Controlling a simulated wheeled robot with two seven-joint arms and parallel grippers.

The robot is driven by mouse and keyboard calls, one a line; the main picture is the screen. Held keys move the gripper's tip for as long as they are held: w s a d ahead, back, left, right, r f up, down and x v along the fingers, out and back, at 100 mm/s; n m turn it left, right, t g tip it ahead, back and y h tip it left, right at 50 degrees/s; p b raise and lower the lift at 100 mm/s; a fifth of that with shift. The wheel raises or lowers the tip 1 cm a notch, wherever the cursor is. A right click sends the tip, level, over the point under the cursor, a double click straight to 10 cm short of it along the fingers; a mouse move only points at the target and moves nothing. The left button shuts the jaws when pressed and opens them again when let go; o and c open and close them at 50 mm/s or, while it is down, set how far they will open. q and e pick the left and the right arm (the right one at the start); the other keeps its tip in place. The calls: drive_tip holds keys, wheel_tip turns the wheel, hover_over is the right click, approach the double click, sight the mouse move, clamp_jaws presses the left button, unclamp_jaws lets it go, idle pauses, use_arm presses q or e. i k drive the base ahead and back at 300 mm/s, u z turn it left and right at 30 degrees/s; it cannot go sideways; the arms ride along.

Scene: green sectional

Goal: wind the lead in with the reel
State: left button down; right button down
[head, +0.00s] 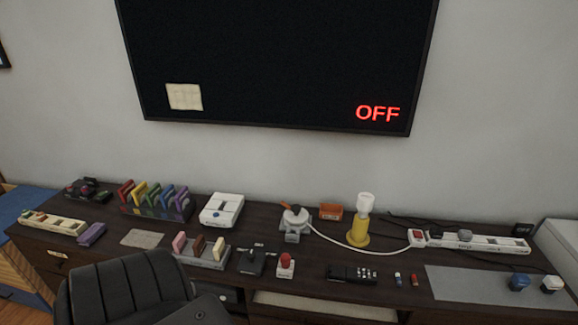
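The reel (293,222) is a small white-grey device with an orange part on top, standing on the dark cabinet near the middle. A white lead (345,245) runs from it to the right in a sagging curve, passing the base of a yellow stand with a white top (359,225). The lead ends at or near a white block with a red top (416,237), beside a white power strip (478,242). Whether it is plugged in there is too small to tell. Neither of my grippers is in view.
The cabinet top (140,238) also carries a rack of coloured cartridges (155,200), a white console (222,209), a red-topped joystick (286,264), a black remote (352,274) and a grey mat (460,283). A black chair (128,290) stands in front at left. A screen reading OFF (280,60) hangs behind.

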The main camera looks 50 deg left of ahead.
sight(294, 216)
drive_tip(key=u, duration=0.5)
drive_tip(key=i, duration=0.65)
drive_tip(key=u, duration=0.65)
